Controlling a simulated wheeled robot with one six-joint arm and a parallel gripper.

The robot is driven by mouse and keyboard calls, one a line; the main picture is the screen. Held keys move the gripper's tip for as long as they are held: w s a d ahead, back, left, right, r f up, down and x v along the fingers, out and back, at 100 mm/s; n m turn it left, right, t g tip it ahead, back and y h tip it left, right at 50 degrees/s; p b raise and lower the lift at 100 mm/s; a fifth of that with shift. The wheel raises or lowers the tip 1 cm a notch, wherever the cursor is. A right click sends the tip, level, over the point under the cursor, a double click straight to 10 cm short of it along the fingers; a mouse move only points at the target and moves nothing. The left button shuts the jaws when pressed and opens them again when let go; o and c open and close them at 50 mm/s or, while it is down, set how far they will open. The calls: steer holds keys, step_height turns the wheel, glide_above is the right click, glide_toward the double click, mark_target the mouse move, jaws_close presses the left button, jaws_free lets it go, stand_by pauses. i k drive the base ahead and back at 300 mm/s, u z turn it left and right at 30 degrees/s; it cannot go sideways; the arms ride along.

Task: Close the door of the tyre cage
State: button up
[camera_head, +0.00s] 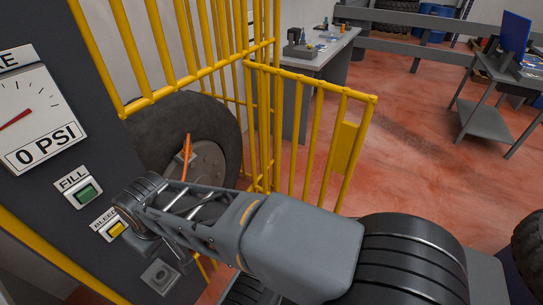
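The tyre cage (205,72) is made of yellow bars and stands at the left and centre. Its barred yellow door (311,85) stands open, swung out to the right from the cage's corner post. A yellow plate (345,147) sits on the door near its free edge. The lower part of the door is hidden behind my arm. A large dark tyre (222,118) with a grey hub stands inside the cage, with an orange hose at the hub. My arm crosses the front of the view from lower right to left.
A dark control panel (112,155) at the left carries a gauge reading 0 PSI, a green FILL button (86,193) and a yellow BLEED button (117,229). A grey workbench (325,62) stands behind the door. A grey stand (488,105) is at right. Red floor between is clear.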

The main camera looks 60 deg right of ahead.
mark_target(348, 137)
steer(key=u, duration=2.3)
steer(key=k, duration=2.95)
steer(key=z, duration=2.4)
steer(key=k, duration=0.7)
steer(key=u, duration=0.7)
steer(key=i, duration=0.5)
steer(key=z, duration=0.05)
